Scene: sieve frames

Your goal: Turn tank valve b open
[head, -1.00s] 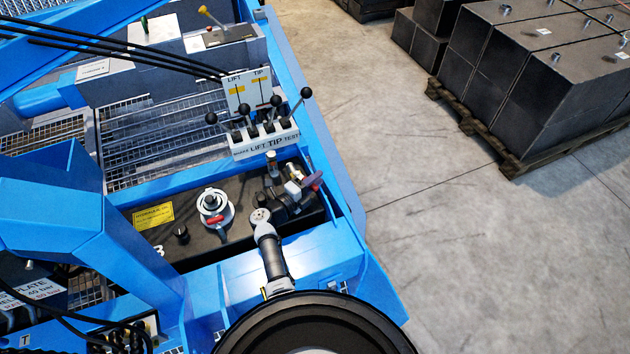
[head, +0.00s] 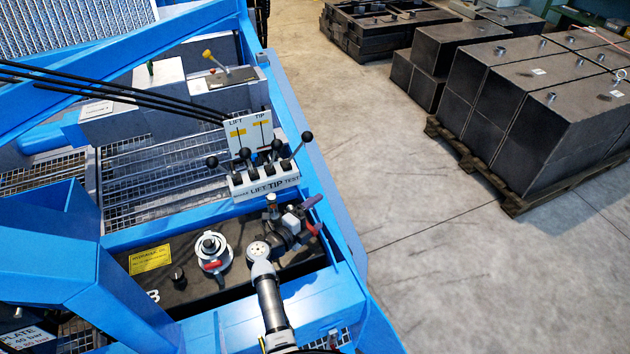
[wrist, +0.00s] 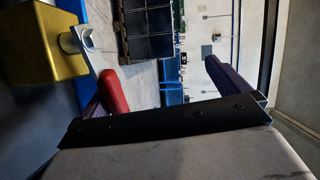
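The black tank (head: 197,288) marked B sits in the blue frame. On its top is a white-ringed fitting (head: 212,246) with a small red part. My gripper (head: 314,216) is over the tank's right end, its purple-padded fingers spread. In the wrist view it is open (wrist: 165,92). There, a red lever handle (wrist: 113,91) lies along the inner side of the left finger and partly hides it. A metal strip joins the handle to a yellow valve body (wrist: 45,45). I cannot tell whether handle and finger touch. My arm hides the valve body in the head view.
A white lever block (head: 262,184) with several black-knobbed levers stands just behind the gripper. The blue frame rail (head: 345,240) runs along the right side. Beyond it is open concrete floor (head: 400,220), then black blocks on a pallet (head: 520,205).

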